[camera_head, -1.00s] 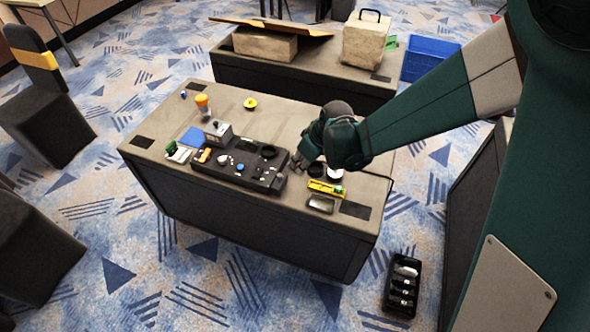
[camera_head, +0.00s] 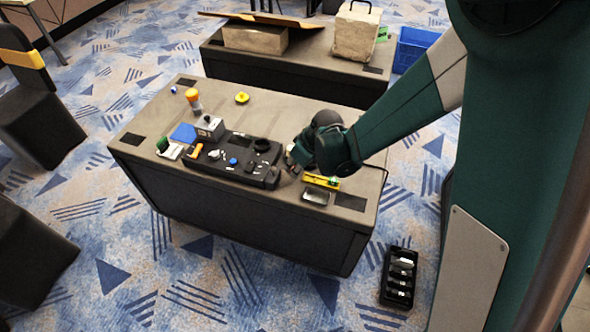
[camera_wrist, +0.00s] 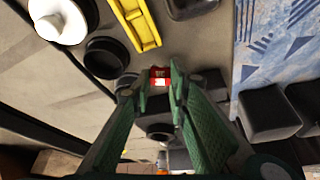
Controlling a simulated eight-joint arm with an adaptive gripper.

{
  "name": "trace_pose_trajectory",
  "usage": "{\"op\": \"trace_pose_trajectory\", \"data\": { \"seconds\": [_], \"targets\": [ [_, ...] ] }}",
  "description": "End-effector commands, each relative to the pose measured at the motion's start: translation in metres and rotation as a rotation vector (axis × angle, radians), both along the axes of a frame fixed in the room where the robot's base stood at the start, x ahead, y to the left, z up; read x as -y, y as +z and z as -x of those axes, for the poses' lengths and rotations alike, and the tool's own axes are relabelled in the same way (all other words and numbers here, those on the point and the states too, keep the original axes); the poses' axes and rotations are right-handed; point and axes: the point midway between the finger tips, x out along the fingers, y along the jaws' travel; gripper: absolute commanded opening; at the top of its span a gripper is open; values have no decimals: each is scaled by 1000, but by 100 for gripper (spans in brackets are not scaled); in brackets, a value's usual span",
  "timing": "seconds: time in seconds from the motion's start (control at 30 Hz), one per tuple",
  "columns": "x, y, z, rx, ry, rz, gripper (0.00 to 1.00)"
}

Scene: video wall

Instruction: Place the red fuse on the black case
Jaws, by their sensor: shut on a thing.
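The red fuse (camera_wrist: 160,76) is a small red piece with a pale band, pinched between my gripper's green fingertips (camera_wrist: 160,82) in the wrist view. In the head view the gripper (camera_head: 291,160) is at the right end of the black case (camera_head: 227,169), and the fuse cannot be made out there. The black case lies flat on the near table (camera_head: 250,208) and carries several small parts and a dark round ring (camera_head: 262,146). In the wrist view dark shapes lie behind and beside the fingers; which part of the case they are is unclear.
A yellow level (camera_head: 321,181) and a metal tray (camera_head: 317,197) lie right of the case. A grey box (camera_head: 210,127), blue pad (camera_head: 184,133) and orange-topped bottle (camera_head: 193,97) stand left. The table's back middle is mostly clear. A black bin (camera_head: 399,277) is on the floor.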

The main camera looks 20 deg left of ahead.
Motion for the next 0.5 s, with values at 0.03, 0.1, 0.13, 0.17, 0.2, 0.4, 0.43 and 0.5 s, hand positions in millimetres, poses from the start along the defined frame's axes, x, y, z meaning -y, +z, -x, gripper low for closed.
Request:
{"op": "trace_pose_trajectory", "data": {
  "seconds": [0.03, 0.1, 0.13, 0.17, 0.2, 0.4, 0.43, 0.5],
  "targets": [
    [0, -6, 0, 0, 0, 0, 12],
    [0, -10, -1, 0, 0, 0, 12],
    [0, -11, 0, 0, 0, 0, 12],
    [0, -11, 0, 0, 0, 0, 12],
    [0, -11, 0, 0, 0, 0, 12],
    [0, -11, 0, 0, 0, 0, 12],
    [0, -11, 0, 0, 0, 0, 12],
    [0, -12, 0, 0, 0, 0, 12]
  ]
}}
